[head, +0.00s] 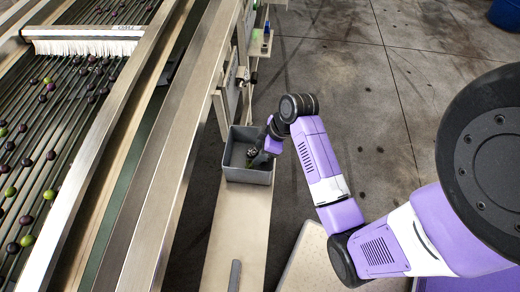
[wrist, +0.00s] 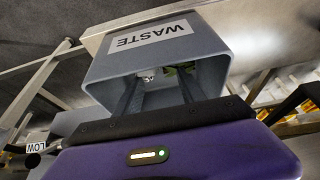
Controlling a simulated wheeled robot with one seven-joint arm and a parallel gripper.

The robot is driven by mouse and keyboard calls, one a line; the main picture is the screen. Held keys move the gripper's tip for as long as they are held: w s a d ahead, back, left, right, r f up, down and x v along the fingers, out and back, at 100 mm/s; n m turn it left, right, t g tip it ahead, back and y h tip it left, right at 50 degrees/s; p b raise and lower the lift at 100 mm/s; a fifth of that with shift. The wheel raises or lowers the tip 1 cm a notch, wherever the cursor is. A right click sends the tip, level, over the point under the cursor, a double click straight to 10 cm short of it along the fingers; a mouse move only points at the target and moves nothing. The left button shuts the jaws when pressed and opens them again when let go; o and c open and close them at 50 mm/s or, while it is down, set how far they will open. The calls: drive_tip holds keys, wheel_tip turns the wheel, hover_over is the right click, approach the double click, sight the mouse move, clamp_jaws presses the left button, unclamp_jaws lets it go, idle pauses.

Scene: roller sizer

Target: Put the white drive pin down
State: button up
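My gripper (wrist: 158,80) reaches into a grey bin (wrist: 215,50) with a white WASTE label. Its two dark fingers stand apart, with no object clearly held between them. A small pale thing (wrist: 149,75) shows inside the bin beyond the fingers; I cannot tell whether it is the white drive pin. No white pin can be made out for sure in either view. In the head view the same bin (head: 247,176) stands on a pale ledge, and my gripper (head: 252,156) is at its opening, small and dark there.
Something green (wrist: 180,69) lies in the bin. Left of the bin, metal rails flank the roller bed (head: 60,130) with dark and green fruit and a white brush (head: 85,46). A grey bar (head: 234,275) lies on the ledge (head: 240,220).

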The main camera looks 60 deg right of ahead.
drive_tip(key=w+p+v, duration=0.1)
drive_tip(key=p+v, duration=0.1)
drive_tip(key=v, duration=1.1)
drive_tip(key=s+a+f+m+t+h, duration=0.1)
drive_tip(key=a+f+m+t+h, duration=0.1)
drive_tip(key=a, duration=0.4)
drive_tip(key=s+a+f+m+t+h, duration=0.1)
drive_tip(key=a+f, duration=0.2)
drive_tip(key=a, duration=0.4)
drive_tip(key=s+a+r+t, duration=0.3)
drive_tip(key=s+a+r, duration=0.1)
drive_tip(key=r, duration=0.4)
drive_tip(key=s+a+r+m+t+y, duration=0.1)
drive_tip(key=s+a+r+t, duration=0.3)
drive_tip(key=r, duration=0.4)
drive_tip(key=shift+s+a+r+t+b, duration=0.25)
drive_tip(key=shift+s+a, duration=0.2)
drive_tip(key=shift+s, duration=0.55)
drive_tip(key=shift+f, duration=0.1)
drive_tip(key=shift+f, duration=0.2)
